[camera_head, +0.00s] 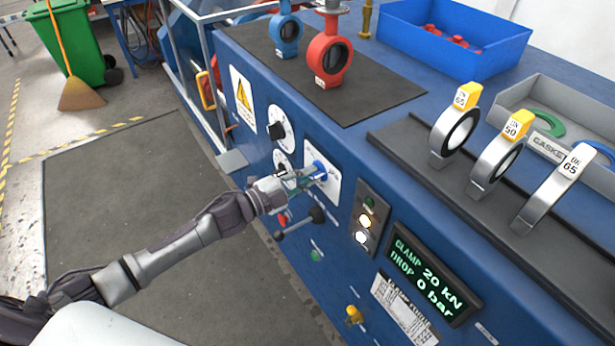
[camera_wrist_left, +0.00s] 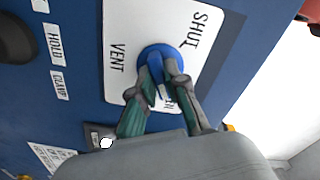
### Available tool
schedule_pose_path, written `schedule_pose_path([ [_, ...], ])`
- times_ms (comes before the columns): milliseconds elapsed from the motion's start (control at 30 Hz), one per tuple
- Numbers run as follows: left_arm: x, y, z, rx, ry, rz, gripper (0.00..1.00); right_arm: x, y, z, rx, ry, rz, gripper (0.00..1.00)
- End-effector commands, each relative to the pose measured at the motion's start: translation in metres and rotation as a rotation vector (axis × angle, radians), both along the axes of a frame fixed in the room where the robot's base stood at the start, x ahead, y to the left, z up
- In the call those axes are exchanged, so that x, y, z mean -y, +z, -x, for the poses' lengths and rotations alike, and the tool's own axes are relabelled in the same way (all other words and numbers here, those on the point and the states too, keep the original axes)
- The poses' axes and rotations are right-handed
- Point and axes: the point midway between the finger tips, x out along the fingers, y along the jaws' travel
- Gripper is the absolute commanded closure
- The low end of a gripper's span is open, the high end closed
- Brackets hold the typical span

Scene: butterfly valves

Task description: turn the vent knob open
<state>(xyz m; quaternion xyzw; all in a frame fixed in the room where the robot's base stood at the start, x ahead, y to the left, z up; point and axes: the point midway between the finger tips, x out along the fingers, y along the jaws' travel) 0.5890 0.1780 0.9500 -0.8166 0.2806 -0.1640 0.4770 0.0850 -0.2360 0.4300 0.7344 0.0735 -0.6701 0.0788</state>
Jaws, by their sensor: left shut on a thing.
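The vent knob (camera_head: 320,170) is blue and sits on a white plate on the front of the blue bench. In the left wrist view the knob (camera_wrist_left: 160,60) shows in front of the plate (camera_wrist_left: 118,28), which reads VENT and SHUT, with a third word partly hidden behind the fingers. My left gripper (camera_head: 308,176) reaches it from the left. In the left wrist view its fingers (camera_wrist_left: 164,84) are closed on the knob's grip, one on each side. The fingers cover part of the knob. My right gripper is in neither view.
A black knob (camera_head: 278,130) is on the panel up and left of the vent knob, and a black-ended lever (camera_head: 316,214) is just below. An indicator box (camera_head: 366,222) and a display (camera_head: 433,274) reading CLAMP 20 kN, DROP 0 bar are to the right. Valves and rings stand on top.

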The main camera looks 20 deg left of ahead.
Motion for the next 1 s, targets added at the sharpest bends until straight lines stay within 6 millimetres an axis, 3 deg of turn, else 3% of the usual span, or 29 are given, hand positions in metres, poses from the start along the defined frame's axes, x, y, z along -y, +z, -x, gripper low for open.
schedule_pose_path([
  [367,0.0,0.0,0.0,0.004,0.0,-0.007,1.0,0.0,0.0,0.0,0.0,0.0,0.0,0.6],
  [400,0.0,0.0,0.0,0.004,0.0,-0.007,0.82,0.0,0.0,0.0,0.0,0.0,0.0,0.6],
  [533,0.0,0.0,0.0,0.004,0.0,-0.006,0.61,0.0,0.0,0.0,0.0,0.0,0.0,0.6],
  [867,-0.002,-0.001,0.002,0.002,0.0,-0.004,0.61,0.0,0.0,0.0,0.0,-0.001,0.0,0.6],
  [1000,-0.011,-0.002,0.015,-0.001,-0.001,-0.004,0.61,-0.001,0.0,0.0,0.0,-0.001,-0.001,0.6],
])
